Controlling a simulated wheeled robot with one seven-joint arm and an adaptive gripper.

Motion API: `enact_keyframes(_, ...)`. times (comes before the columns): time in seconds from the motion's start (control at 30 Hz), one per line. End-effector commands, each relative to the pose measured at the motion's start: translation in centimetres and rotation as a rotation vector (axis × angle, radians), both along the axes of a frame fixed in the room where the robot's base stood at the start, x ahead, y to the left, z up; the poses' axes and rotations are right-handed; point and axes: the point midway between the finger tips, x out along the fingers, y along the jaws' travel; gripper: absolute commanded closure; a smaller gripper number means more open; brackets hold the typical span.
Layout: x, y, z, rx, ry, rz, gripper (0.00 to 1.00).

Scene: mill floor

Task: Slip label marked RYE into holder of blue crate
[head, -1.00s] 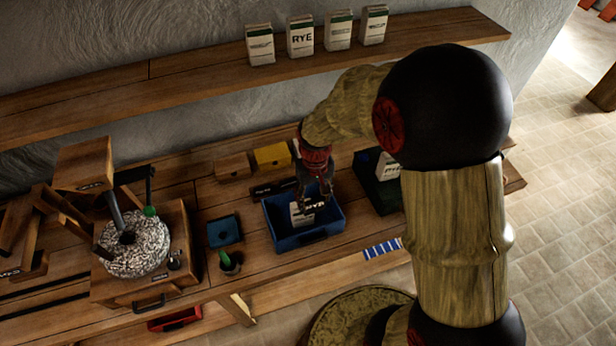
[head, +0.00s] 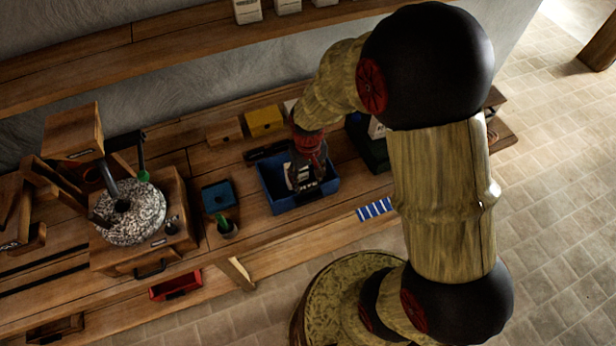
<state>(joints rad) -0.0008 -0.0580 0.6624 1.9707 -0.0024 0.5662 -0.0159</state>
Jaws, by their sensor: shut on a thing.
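The blue crate (head: 268,194) stands on the bench with a white packet (head: 291,176) inside it. My gripper (head: 308,180) is low over the crate and reaches down at its front part. It is shut on a small dark label with pale lettering (head: 307,189), close to the crate's front wall. The lettering is too small to read for certain. The holder on the crate's front is mostly hidden by my gripper and the label, and I cannot tell whether the label touches it.
A dark green crate (head: 370,151) stands right of the blue one. A small blue box (head: 218,195), a green-topped pot (head: 228,228) and the stone mill (head: 130,212) stand left. Yellow (head: 264,121) and wooden boxes are behind.

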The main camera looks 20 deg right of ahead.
Motion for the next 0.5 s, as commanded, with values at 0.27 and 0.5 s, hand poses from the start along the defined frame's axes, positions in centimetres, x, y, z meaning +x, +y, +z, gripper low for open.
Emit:
enact_keyframes(0.27,0.0,0.0,-1.7,0.000,0.000,0.000,0.73)
enact_keyframes(0.5,0.0,0.0,-3.0,0.000,0.001,0.000,0.73)
